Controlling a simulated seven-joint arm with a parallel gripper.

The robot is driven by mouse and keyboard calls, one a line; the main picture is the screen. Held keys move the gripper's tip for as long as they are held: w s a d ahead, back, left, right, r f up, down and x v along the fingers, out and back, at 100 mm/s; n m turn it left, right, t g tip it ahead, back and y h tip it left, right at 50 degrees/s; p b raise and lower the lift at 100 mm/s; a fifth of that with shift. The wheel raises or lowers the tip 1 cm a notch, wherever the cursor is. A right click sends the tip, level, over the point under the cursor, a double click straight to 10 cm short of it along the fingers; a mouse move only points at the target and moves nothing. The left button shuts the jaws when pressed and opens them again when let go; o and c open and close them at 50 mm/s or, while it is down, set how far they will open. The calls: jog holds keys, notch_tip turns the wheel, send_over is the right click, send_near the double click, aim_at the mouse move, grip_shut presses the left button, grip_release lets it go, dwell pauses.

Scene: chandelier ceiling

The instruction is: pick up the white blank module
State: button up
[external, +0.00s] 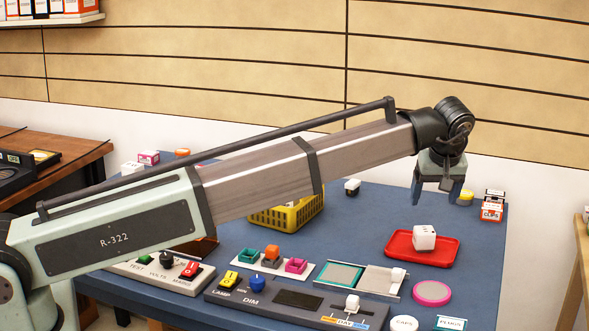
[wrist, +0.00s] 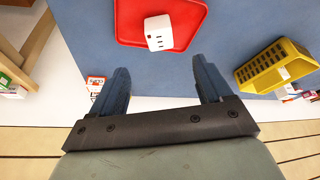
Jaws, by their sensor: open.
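A white block (external: 424,238) with small dark marks sits on the red tray (external: 447,256) at the right of the table; it also shows in the wrist view (wrist: 158,33), with dark slots on its faces. I cannot tell whether it is the blank module. A smaller plain white piece (external: 397,275) sits at the right end of a framed panel, and a small white, dark-based piece (external: 352,186) stands near the table's back. My gripper (external: 438,198) is open and empty, fingers down, above the table behind the tray. The white block lies beyond its fingertips (wrist: 160,64) in the wrist view.
A yellow basket (external: 290,215) stands mid-table under my arm. Control panels (external: 285,297) with knobs and switches line the front. A pink-rimmed disc (external: 431,292) lies near the right front. Small boxes (external: 492,208) stand at the back right edge.

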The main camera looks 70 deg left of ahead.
jog(key=c, duration=0.3)
jog(key=shift+c, duration=0.2)
jog(key=s+a+n+g+h, duration=0.1)
jog(key=s+a+n, duration=0.1)
jog(key=a, duration=1.7)
jog(key=s+a+n, duration=0.2)
jog(key=a, duration=1.7)
jog(key=m+h, duration=0.2)
jog(key=m, duration=0.9)
send_over(353, 182)
jog(key=s+d, duration=0.1)
jog(key=shift+t, duration=0.3)
notch_tip(353, 182, down, 8)
jog(key=shift+s+d, duration=0.1)
jog(key=shift+w+a+f, duration=0.2)
jog(key=shift+f, duration=0.65)
jog(key=shift+w+a+f, duration=0.15)
jog(key=shift+a+f, duration=0.05)
jog(key=shift+f, duration=0.7)
jog(key=shift+w+a+f, duration=0.2)
jog(key=shift+f, duration=0.65)
